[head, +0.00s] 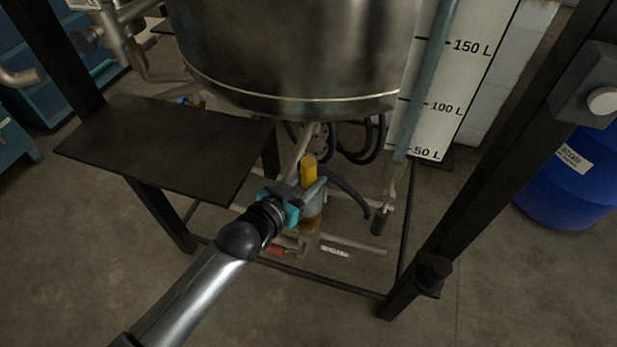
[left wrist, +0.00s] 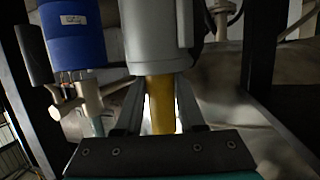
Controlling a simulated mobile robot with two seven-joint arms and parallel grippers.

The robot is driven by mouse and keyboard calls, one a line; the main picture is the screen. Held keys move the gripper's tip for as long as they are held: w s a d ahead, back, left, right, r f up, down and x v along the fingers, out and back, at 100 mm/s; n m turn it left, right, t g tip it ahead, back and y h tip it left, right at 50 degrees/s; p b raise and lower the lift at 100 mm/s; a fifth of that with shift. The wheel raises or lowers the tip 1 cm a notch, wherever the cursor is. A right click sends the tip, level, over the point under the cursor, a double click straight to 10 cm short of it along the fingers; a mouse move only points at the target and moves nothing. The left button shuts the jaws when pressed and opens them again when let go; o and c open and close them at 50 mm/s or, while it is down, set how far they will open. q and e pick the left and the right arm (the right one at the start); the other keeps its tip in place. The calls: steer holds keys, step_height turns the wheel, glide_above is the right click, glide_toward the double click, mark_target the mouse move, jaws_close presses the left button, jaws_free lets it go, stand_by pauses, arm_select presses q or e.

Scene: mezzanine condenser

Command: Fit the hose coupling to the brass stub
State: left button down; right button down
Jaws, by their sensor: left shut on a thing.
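The hose coupling is a grey cylinder (head: 315,201) with a yellow grip (head: 309,166) on top, under the vessel in the head view. My left gripper (head: 308,187), with teal parts, comes from the lower left and is shut on the yellow grip. In the left wrist view, the yellow grip (left wrist: 161,103) stands between the fingers (left wrist: 160,120), with the grey body (left wrist: 155,35) beyond it. The brass stub (head: 312,222) shows as a brownish piece just below the grey body. I cannot tell whether the coupling is seated on it. My right gripper is out of view.
A steel vessel (head: 290,60) hangs above. A dark shelf (head: 165,150) lies to the left and a dark frame post (head: 470,190) to the right. A dark hose (head: 347,190) and pipes (head: 355,246) are close to the coupling. A blue drum (head: 570,190) stands farther right.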

arm_select(q)
steer(key=shift+f+b, duration=1.35)
steer(key=shift+f, duration=0.65)
steer(key=c, duration=0.7)
jaws_free()
steer(key=shift+o, duration=1.3)
steer(key=shift+f, duration=0.15)
